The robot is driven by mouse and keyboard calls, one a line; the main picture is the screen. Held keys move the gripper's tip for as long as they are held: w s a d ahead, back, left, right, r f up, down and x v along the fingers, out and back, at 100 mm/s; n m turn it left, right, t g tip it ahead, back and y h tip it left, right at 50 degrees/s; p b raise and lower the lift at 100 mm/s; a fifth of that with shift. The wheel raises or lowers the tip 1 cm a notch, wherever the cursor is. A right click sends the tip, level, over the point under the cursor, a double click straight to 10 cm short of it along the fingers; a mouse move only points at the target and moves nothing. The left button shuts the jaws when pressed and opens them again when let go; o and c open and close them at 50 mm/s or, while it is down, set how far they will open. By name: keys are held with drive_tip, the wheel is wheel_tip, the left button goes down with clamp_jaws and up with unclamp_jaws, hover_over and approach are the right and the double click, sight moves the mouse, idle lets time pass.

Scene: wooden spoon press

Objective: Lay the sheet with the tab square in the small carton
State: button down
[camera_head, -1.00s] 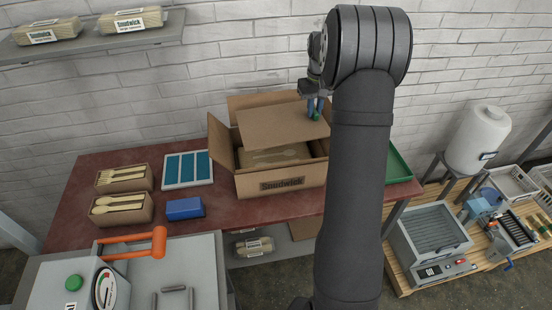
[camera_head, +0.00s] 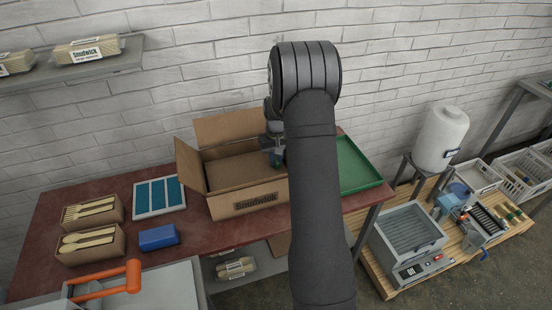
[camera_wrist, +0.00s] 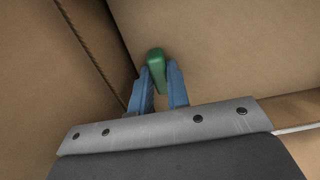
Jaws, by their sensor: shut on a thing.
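The carton (camera_head: 222,207) stands open on the red table with its flaps up. The brown cardboard sheet (camera_head: 240,172) is down inside the carton and looks close to level in the head view. In the wrist view the sheet (camera_wrist: 225,50) fills much of the picture, with a carton wall (camera_wrist: 75,60) and a dark gap along its left side. My gripper (camera_wrist: 158,80) is shut on the sheet's green tab (camera_wrist: 155,62). In the head view my gripper (camera_head: 276,160) is at the carton's right side, partly hidden by my arm. The sheet's right part is hidden there too.
A green tray (camera_head: 362,185) lies right of the carton. A blue-and-white panel (camera_head: 158,197), a blue block (camera_head: 158,237) and two boxes of wooden cutlery (camera_head: 92,212) lie to the left. An orange-handled press (camera_head: 133,276) stands in front.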

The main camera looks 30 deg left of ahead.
drive_tip(key=shift+f, duration=0.55)
drive_tip(key=c, duration=1.4)
unclamp_jaws()
wheel_tip(320, 180, up, 13)
drive_tip(key=shift+r, duration=0.15)
